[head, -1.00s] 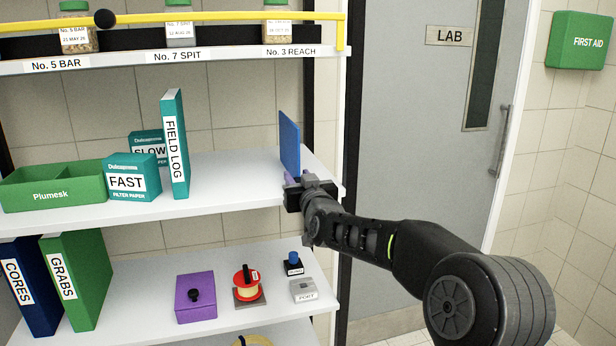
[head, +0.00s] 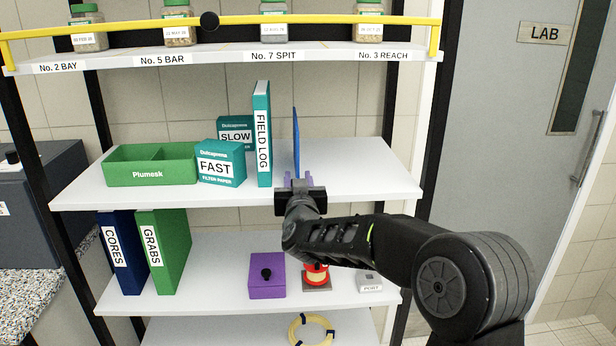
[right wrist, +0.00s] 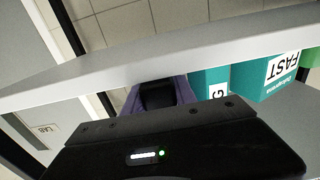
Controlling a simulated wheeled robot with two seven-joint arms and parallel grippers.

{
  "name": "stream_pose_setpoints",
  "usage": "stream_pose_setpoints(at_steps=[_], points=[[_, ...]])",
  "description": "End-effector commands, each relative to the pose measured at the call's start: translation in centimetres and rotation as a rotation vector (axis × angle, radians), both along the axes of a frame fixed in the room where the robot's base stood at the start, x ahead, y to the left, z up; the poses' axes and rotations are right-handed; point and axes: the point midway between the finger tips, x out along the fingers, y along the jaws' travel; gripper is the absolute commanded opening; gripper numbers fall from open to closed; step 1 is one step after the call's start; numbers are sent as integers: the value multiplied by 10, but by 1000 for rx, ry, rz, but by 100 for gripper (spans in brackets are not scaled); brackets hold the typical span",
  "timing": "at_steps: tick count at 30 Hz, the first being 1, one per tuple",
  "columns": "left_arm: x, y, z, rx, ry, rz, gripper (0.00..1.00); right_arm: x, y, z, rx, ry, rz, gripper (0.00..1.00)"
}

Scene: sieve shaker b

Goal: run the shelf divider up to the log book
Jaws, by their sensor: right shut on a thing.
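The shelf divider (head: 296,145) is a thin upright blue panel with a purple foot, standing on the middle shelf. The log book (head: 262,135) is a tall teal binder marked FIELD LOG, upright just left of the divider. A narrow gap shows between them. My right gripper (head: 299,184) is shut on the divider's purple foot at the shelf's front part. In the right wrist view the purple foot (right wrist: 183,88) shows around the dark fingers, with the log book's spine (right wrist: 214,90) close beside it. My left gripper is not in view.
Left of the log book stand the FAST box (head: 220,165), the SLOW box (head: 235,128) behind it, and a green Plumesk tray (head: 150,175). The shelf (head: 370,180) right of the divider is bare. The upper shelf (head: 220,62) with jars runs above.

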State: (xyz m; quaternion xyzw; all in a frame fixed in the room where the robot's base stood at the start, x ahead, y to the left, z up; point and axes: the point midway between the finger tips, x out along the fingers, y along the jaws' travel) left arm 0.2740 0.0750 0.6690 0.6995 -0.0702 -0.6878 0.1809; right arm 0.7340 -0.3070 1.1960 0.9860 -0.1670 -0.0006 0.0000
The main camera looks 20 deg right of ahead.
Motion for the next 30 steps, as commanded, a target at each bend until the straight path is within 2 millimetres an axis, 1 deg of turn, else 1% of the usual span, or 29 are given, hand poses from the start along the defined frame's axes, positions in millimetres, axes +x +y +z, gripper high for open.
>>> stream_pose_setpoints(at_steps=[6, 7, 14, 15, 23, 26, 30], points=[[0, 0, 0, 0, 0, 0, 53, 0, 1, 0, 0, -1, 3, 0], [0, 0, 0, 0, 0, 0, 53, 0, 1, 0, 0, -1, 3, 34], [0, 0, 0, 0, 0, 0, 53, 0, 0, 0, 0, -1, 1, 53], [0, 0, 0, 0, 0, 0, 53, 0, 0, 0, 0, -1, 1, 55], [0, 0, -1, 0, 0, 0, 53, -1, 0, 0, 1, -1, 0, 55], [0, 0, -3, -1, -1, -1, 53, -6, 2, 0, 1, -3, 0, 55], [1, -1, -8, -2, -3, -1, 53, -22, 7, -1, 1, -3, 1, 55]])
